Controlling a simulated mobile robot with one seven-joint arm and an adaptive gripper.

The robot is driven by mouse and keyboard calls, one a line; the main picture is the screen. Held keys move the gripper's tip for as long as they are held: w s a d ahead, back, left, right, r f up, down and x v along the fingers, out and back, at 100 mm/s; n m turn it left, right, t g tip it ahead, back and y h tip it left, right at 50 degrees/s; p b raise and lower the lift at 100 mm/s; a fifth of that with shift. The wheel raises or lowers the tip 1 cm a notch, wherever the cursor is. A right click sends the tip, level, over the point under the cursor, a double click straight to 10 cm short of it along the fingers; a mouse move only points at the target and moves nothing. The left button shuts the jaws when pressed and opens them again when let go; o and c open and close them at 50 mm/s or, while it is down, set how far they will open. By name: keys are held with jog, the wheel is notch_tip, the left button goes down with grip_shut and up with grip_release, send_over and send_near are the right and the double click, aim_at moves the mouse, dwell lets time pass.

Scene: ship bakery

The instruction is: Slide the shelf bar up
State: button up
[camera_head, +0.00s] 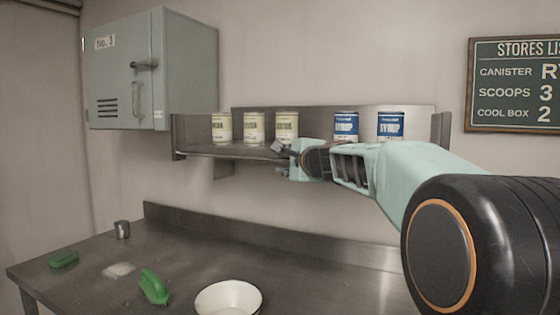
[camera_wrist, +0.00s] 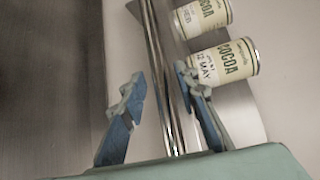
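The shelf bar (camera_wrist: 165,75) shows in the wrist view as a shiny metal strip running up the picture, along the front of the shelf. My gripper (camera_wrist: 160,88) is open, with one blue-padded finger on each side of the bar. A gap shows between the left finger and the bar; the right finger is closer, and I cannot tell whether it touches. In the head view my gripper (camera_head: 280,158) is at the shelf's front edge, below the cream cans. My arm hides part of the shelf (camera_head: 225,151) and bar there.
Cream cans (camera_head: 253,127) and blue syrup cans (camera_head: 346,125) stand on the shelf. A cocoa can (camera_wrist: 225,63) is close to my right finger. A grey locker (camera_head: 130,75) hangs left. Below, a steel counter (camera_head: 185,250) holds a white bowl (camera_head: 228,298) and green brushes (camera_head: 153,287).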

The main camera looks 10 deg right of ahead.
jog(key=shift+w, duration=0.15)
jog(key=shift+c, duration=0.2)
grip_shut()
